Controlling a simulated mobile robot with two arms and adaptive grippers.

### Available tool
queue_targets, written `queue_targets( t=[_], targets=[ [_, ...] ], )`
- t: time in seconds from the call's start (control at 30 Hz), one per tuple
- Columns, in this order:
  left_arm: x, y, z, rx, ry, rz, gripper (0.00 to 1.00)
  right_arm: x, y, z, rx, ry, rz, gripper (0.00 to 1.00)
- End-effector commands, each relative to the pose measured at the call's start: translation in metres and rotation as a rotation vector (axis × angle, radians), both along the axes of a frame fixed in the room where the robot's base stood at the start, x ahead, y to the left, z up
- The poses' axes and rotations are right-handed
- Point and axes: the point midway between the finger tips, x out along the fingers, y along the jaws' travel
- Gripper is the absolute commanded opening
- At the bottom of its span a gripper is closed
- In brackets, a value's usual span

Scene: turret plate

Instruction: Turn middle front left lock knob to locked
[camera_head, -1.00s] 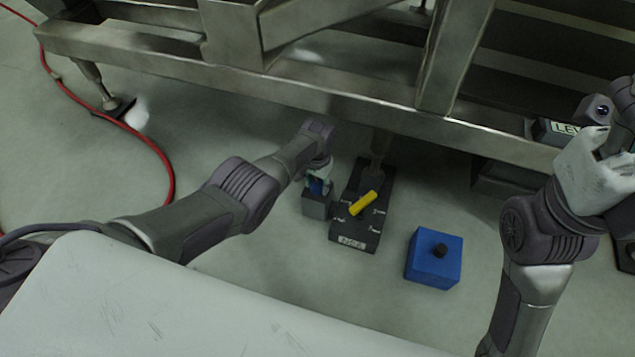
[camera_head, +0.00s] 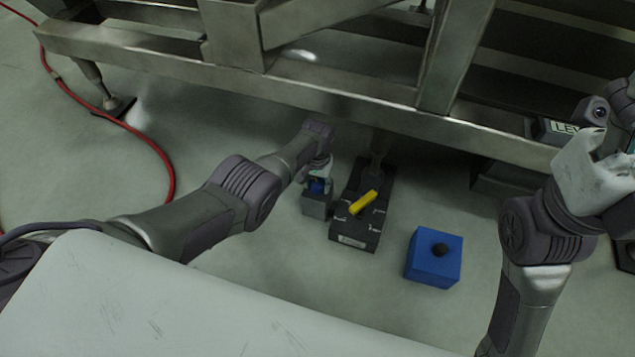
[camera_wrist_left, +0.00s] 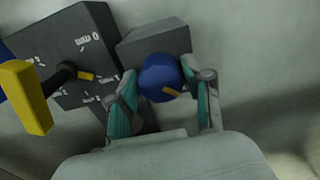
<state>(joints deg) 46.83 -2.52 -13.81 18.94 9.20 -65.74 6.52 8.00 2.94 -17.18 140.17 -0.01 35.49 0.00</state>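The blue lock knob (camera_wrist_left: 158,76) with a small yellow pointer sits on a small grey block (camera_head: 317,206) beside a dark plate (camera_head: 345,225). The pointer points to the lower right in the left wrist view. My left gripper (camera_head: 318,180) reaches down over this block. In the left wrist view, its teal-padded fingers (camera_wrist_left: 160,85) stand on either side of the knob, with no clear gap at their tips. The lock markings are not readable. My right gripper (camera_head: 622,150) is at the right edge of the head view, partly cut off, away from the knob.
A yellow handle (camera_head: 363,203) lies across the marked plate, close to my left gripper; it also shows in the wrist view (camera_wrist_left: 25,97). A blue box (camera_head: 432,268) with a black knob stands to the right. A metal frame (camera_head: 330,92) runs overhead behind.

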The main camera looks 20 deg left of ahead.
Motion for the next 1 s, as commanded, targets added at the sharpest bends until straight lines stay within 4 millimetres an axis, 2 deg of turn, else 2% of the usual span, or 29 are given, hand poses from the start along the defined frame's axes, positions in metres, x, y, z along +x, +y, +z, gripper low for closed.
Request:
queue_targets(
  t=[0.03,0.1,0.57,0.83,1.0],
  targets=[
    [0.000,0.000,0.000,0.000,0.000,0.000,0.63,0.000,0.000,0.000,0.002,0.000,0.000,0.70],
    [0.000,0.000,0.000,0.000,-0.001,-0.001,0.70,0.000,-0.001,0.001,0.004,-0.001,0.000,0.70],
    [0.002,0.000,0.006,-0.001,-0.005,-0.002,0.70,0.000,0.000,0.001,-0.003,-0.004,-0.001,0.70],
    [0.001,0.000,0.033,-0.001,-0.007,-0.002,0.70,0.000,0.000,0.000,-0.002,-0.003,0.000,0.70],
    [0.001,0.001,0.065,0.000,-0.007,-0.002,0.70,0.000,0.000,0.000,-0.001,-0.002,0.000,0.70]
  ],
)
